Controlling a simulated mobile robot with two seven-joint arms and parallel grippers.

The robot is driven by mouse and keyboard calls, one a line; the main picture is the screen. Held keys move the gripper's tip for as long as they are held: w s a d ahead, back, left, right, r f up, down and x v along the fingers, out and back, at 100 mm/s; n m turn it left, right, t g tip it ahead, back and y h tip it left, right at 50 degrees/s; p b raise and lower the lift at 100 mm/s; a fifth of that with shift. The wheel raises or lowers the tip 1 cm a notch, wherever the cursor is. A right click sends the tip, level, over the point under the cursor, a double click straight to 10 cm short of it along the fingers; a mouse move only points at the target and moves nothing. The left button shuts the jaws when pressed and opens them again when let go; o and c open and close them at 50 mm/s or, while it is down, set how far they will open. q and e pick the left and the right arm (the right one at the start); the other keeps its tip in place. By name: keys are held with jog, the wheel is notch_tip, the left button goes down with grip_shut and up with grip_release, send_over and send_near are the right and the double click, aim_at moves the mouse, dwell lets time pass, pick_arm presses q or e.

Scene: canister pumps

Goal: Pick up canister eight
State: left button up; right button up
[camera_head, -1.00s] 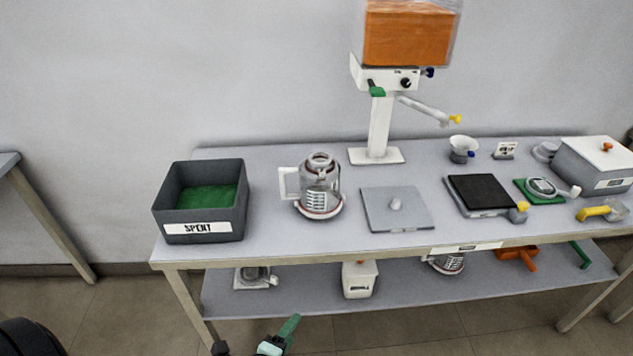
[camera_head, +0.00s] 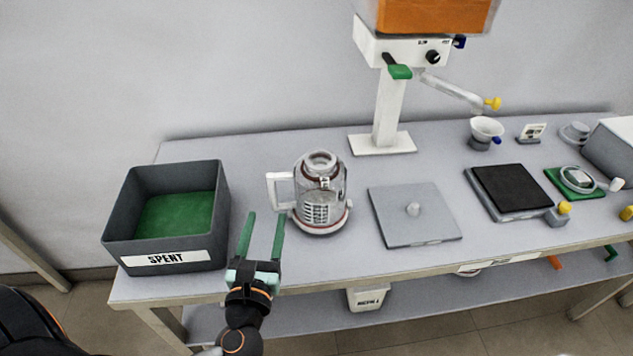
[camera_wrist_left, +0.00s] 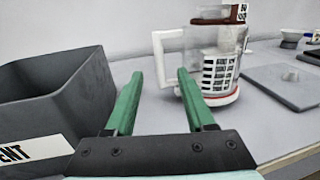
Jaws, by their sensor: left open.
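A clear canister (camera_head: 322,195) with a white handle on its left, dark and white markings and a red-trimmed base stands upright on the table. It also shows in the left wrist view (camera_wrist_left: 220,62), its top cut off; no number is readable. My left gripper (camera_head: 263,215) is open and empty, its green fingers pointing forward over the table's front part. It is between the bin and the canister, apart from both. In the left wrist view the left fingers (camera_wrist_left: 156,80) point toward the handle side of the canister. My right gripper is not in view.
A dark bin (camera_head: 176,255) labelled SPENT, green inside, stands left of the gripper. A grey plate with a knob (camera_head: 440,225) lies right of the canister. A white dispenser stand (camera_head: 390,110) rises behind. A black-topped scale (camera_head: 512,190) is farther right. A white container (camera_head: 368,299) sits on the lower shelf.

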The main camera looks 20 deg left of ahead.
aim_at(272, 193)
pick_arm(q)
jog(key=x, duration=0.6)
jog(key=shift+w+a+r, duration=0.1)
jog(key=shift+w+a, duration=0.05)
jog(key=shift+w, duration=0.25)
jog(key=shift+r+b+x, duration=0.15)
jog(key=shift+x, duration=1.15)
jog(key=shift+r+b+x, duration=0.15)
jog(key=shift+x, duration=1.15)
jog(key=shift+a, duration=0.1)
jog(key=shift+c, duration=0.4)
grip_shut()
